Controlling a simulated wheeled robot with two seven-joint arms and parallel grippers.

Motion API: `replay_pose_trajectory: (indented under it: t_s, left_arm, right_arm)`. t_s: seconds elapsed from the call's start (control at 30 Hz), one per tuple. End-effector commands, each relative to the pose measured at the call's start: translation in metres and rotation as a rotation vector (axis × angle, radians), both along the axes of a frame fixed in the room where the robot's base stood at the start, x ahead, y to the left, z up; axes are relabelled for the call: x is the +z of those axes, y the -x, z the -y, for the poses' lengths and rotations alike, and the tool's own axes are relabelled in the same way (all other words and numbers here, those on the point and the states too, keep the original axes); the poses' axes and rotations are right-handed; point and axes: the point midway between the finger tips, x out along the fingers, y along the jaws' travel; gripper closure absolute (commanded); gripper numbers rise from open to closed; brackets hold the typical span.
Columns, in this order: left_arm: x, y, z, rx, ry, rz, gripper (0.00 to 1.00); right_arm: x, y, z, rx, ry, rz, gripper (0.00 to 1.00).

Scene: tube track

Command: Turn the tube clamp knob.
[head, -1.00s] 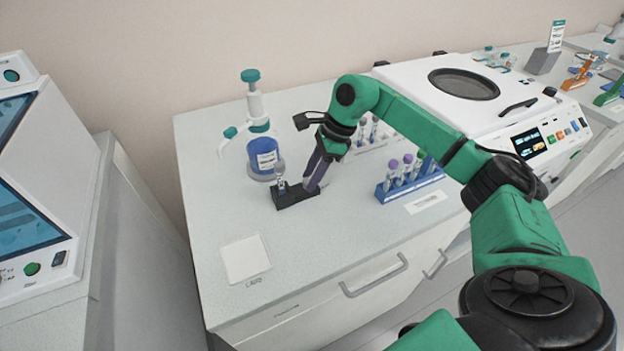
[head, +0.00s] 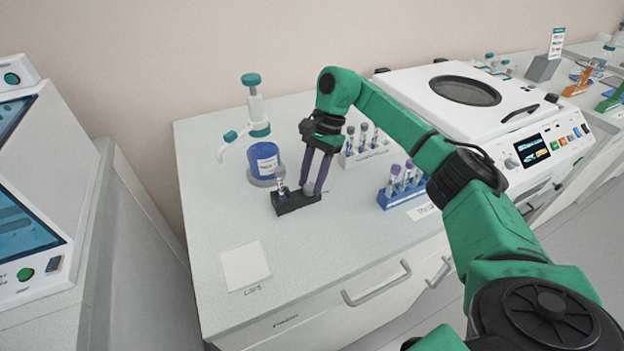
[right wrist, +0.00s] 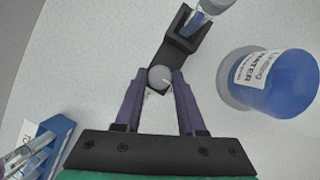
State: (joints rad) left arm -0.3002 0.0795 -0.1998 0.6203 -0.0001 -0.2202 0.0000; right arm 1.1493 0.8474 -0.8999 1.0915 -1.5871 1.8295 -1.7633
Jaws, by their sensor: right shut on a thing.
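The tube clamp is a small black block (head: 288,205) on the bench. A clear tube (head: 281,178) stands upright in its left end; it also shows in the right wrist view (right wrist: 207,14). The round grey knob (right wrist: 159,77) is at the other end of the clamp. My right gripper (head: 312,190) reaches down from above. In the right wrist view its purple fingers (right wrist: 157,88) are shut on the knob, one on each side. In the head view the fingers mostly hide the knob. My left gripper is not in view.
A blue dispenser bottle (head: 262,163) stands behind the clamp. A blue rack of capped tubes (head: 385,200) is to the right, with a white tube rack (head: 372,153) behind it. A white square pad (head: 245,266) lies at the front left. A white machine (head: 520,125) stands at the right.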

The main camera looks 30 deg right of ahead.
Motion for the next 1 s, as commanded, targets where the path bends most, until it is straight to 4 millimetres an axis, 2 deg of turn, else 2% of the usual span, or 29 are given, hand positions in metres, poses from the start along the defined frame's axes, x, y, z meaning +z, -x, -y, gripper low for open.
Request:
replay_pose_trajectory:
  t_s: [0.47, 0.5, 0.53, 0.57, 0.87, 1.0]
  left_arm:
    - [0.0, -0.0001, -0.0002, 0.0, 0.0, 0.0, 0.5]
    - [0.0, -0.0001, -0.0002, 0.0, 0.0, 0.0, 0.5]
    - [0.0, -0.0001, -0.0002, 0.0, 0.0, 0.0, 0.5]
    - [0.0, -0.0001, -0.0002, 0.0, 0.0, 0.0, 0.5]
    - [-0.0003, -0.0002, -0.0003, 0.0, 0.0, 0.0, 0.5]
    - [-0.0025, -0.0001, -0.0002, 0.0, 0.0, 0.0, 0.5]
  right_arm:
    - [0.001, -0.0007, -0.0002, 0.015, 0.0, 0.003, 1.0]
    - [0.001, -0.0007, -0.0002, 0.015, 0.0, 0.003, 0.5]
    - [0.0009, -0.0006, -0.0002, 0.015, 0.0, 0.003, 0.38]
    - [0.0009, -0.0006, -0.0002, 0.015, 0.0, 0.003, 0.31]
    - [0.0006, -0.0004, 0.0001, 0.014, 0.0, 0.002, 0.31]
    - [0.0091, -0.0029, 0.0035, 0.013, 0.001, 0.004, 0.31]
